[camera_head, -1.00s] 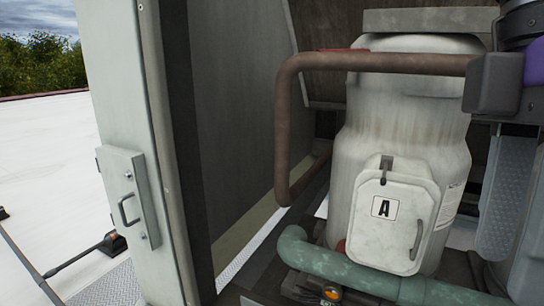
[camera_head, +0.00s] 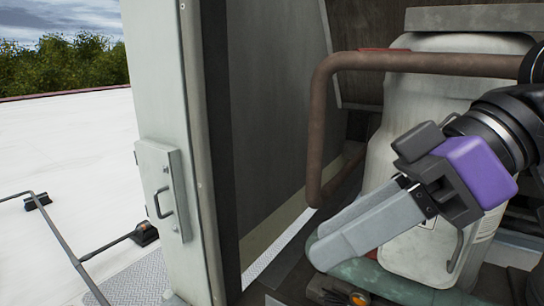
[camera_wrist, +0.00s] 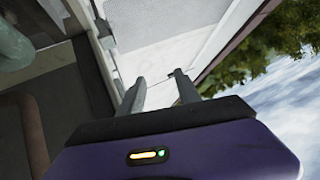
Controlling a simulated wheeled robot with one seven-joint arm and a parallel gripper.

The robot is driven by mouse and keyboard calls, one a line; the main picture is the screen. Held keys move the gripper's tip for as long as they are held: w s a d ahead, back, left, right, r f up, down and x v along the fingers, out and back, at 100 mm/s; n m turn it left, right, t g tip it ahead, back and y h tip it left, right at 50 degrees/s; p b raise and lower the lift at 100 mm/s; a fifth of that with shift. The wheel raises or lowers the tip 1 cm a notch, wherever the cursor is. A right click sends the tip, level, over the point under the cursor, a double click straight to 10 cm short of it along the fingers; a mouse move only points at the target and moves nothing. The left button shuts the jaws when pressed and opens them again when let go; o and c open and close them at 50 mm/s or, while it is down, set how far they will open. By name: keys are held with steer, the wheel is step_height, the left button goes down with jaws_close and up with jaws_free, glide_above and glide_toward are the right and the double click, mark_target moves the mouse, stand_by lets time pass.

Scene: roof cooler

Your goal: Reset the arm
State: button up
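My gripper (camera_head: 318,246) reaches in from the right in the head view, with its grey fingers pointing down and left. Past the fingers are a pale wall and the white roof. Whether the fingers touch the pipes behind them cannot be told.
A brown pipe (camera_head: 322,120) bends around the tank's left side. A green pipe (camera_head: 385,283) runs low in front. The open cabinet door (camera_head: 165,80) with a handle box (camera_head: 163,188) stands left. Black rails (camera_head: 60,235) lie on the open white roof (camera_head: 60,140).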

steer(key=w+a+f+m+t+y, duration=0.3)
steer(key=w+f+m+t+y, duration=0.35)
steer(key=w+m+t, duration=0.35)
steer(key=s+d+f+m+t+h, duration=0.25)
steer(key=f+m+t+h, duration=0.2)
steer(key=f, duration=0.45)
steer(key=s+d+f+m+t+h, duration=0.1)
steer(key=d+f+m+t+h, duration=0.25)
steer(key=f+h, duration=0.4)
steer(key=s+d+f+g+h, duration=0.1)
steer(key=s+d+f+h, duration=0.15)
steer(key=s+f, duration=0.45)
steer(key=s+d+f+g+h, duration=0.1)
steer(key=s+d+f+g, duration=0.1)
steer(key=s+d+f, duration=0.35)
steer(key=s+d+n+g+h, duration=0.1)
steer(key=s+n, duration=0.4)
steer(key=s, duration=1.3)
steer(key=shift+d+f+b, duration=0.2)
steer(key=shift+d+b, duration=0.1)
steer(key=shift+d, duration=0.3)
